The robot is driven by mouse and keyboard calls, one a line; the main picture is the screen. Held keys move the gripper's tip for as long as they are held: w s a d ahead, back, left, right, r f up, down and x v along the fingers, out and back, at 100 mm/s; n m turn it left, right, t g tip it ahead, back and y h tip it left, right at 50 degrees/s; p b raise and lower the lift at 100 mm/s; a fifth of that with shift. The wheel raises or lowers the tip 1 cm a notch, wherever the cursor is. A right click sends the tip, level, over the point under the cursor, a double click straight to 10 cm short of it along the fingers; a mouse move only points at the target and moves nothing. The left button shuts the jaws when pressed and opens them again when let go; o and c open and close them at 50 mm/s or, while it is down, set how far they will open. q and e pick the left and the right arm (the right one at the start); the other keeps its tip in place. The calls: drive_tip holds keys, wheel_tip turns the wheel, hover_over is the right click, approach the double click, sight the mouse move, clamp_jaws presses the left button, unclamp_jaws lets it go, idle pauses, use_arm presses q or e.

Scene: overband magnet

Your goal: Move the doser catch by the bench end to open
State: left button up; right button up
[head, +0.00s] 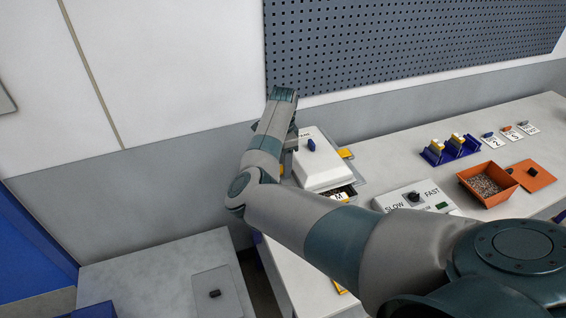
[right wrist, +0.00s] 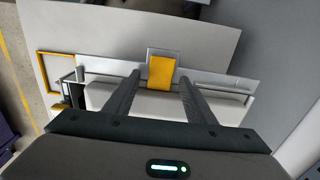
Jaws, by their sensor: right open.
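In the right wrist view a yellow catch tab (right wrist: 161,74) sits on a small pale plate on the white housing. My right gripper (right wrist: 160,80) is open, with one finger on each side of the tab in that view. I cannot tell whether the fingers touch it. In the head view the right gripper (head: 293,138) is mostly hidden at the box's left side. My left gripper is not in view.
The bench holds a SLOW/FAST dial panel (head: 414,198), an orange tray of granules (head: 466,178), an orange plate (head: 541,187) and a blue rack (head: 432,157). A pegboard wall (head: 400,40) stands behind. A lower grey cabinet (head: 150,265) is at left.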

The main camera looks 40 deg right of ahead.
drive_tip(key=shift+c, duration=0.6)
drive_tip(key=c, duration=0.9)
drive_tip(key=shift+a+h, duration=0.1)
drive_tip(key=shift+h, duration=0.2)
drive_tip(key=shift+w+a+r+h, duration=0.1)
drive_tip(key=shift+a+r+h, duration=0.15)
drive_tip(key=shift+h, duration=0.45)
drive_tip(key=shift+w+a+g+h+b, duration=0.1)
drive_tip(key=shift+a+g+h+b, duration=0.15)
drive_tip(key=shift+h+b, duration=0.3)
drive_tip(key=shift+a+g+h+b, duration=0.1)
drive_tip(key=shift+g+h+b, duration=0.15)
drive_tip(key=shift+h+b, duration=0.25)
drive_tip(key=shift+w+a+r+g+h+b, duration=0.1)
drive_tip(key=shift+a+g+h+b, duration=0.25)
drive_tip(key=shift+h+b, duration=1.2)
drive_tip(key=shift+w+a+r+g+h+b, duration=0.15)
drive_tip(key=shift+a+h+b, duration=0.55)
drive_tip(key=shift+b, duration=1.5)
drive_tip(key=shift+w+a+r+g+h+b, duration=0.1)
drive_tip(key=shift+a+g+h+b, duration=0.2)
drive_tip(key=shift+h+b, duration=1.35)
drive_tip(key=shift+y, duration=0.25)
